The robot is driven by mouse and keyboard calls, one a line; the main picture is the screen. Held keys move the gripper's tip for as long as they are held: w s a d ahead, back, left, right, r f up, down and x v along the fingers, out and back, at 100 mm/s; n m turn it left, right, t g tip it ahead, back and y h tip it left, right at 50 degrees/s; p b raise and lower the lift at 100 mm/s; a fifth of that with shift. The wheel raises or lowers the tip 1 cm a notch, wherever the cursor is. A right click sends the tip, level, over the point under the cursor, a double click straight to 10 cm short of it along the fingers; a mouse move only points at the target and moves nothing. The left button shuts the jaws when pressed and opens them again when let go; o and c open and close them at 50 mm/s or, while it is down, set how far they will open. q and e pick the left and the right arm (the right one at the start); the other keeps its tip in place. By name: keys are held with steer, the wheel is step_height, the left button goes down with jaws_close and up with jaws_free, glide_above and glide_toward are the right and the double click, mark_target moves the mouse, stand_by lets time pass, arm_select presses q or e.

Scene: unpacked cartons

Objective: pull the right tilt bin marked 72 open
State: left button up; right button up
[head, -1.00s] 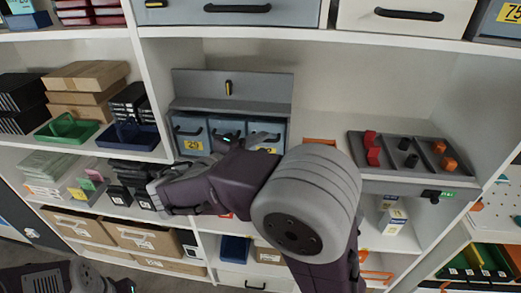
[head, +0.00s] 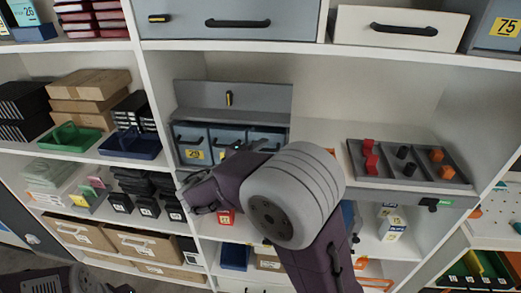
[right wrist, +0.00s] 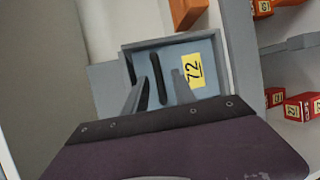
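The left bin (head: 190,140) carries a yellow label 29. The right bin (head: 267,136) is partly hidden behind my right arm in the head view. In the right wrist view the bin marked 72 (right wrist: 203,50) shows its yellow label and black handle (right wrist: 157,80); it looks closed. My right gripper (right wrist: 157,92) is open, with its fingers on either side of the handle. My left gripper (head: 125,289) barely shows at the bottom left edge; its fingers are unclear.
A grey tray with red, black and orange pieces (head: 408,164) sits right of the bin unit. Green (head: 77,137) and blue (head: 132,144) trays lie to the left. Red boxes (right wrist: 302,107) stand on a shelf in the right wrist view. Drawers (head: 230,22) are above.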

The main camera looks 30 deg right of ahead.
steer(key=shift+a, duration=0.1)
jaws_close()
stand_by(1.2)
